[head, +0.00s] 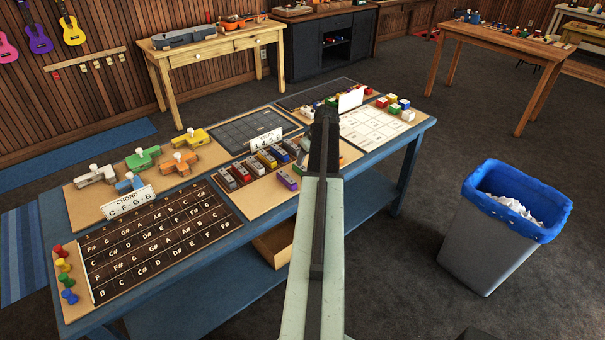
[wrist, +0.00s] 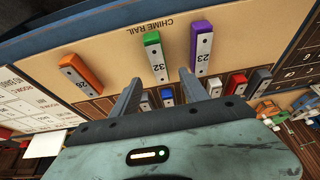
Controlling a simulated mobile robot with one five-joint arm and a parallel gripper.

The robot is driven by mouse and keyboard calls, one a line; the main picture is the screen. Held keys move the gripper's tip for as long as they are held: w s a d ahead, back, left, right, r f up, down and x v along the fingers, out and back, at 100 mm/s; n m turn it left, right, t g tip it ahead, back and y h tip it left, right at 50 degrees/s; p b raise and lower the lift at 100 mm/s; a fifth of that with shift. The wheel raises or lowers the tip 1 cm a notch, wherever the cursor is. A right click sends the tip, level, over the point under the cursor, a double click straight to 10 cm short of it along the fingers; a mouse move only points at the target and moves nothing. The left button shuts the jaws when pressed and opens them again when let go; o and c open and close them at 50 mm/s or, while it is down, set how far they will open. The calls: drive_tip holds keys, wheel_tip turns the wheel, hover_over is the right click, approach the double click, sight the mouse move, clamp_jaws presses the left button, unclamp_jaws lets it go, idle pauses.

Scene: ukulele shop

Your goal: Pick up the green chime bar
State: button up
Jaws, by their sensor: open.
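The green chime bar (wrist: 156,57), with a silver face marked 32, lies on the tan chime rail board (wrist: 115,48) in the wrist view. It is between an orange chime bar (wrist: 80,74) on the left and a purple chime bar (wrist: 201,48) marked 23 on the right. My gripper (wrist: 162,78) is open and empty. Its fingertips sit just short of the green bar's near end, one to each side. In the head view my arm covers this spot and hides the green bar; the purple bar (head: 289,181) shows left of the arm.
A row of several other chime bars (head: 251,167) lies beside the rail. Coloured clamps (head: 142,157) and a chord sign (head: 129,203) are at the left of the blue table (head: 205,263). A bin (head: 487,240) stands on the floor at right.

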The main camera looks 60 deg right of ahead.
sight(303, 168)
drive_tip(key=shift+b+x, duration=1.35)
drive_tip(key=shift+x, duration=0.1)
drive_tip(key=b+x, duration=0.5)
drive_tip(key=shift+s+d+f, duration=0.1)
drive_tip(key=shift+s+f, duration=0.15)
drive_tip(key=shift+r, duration=0.2)
drive_tip(key=shift+f, duration=0.15)
clamp_jaws()
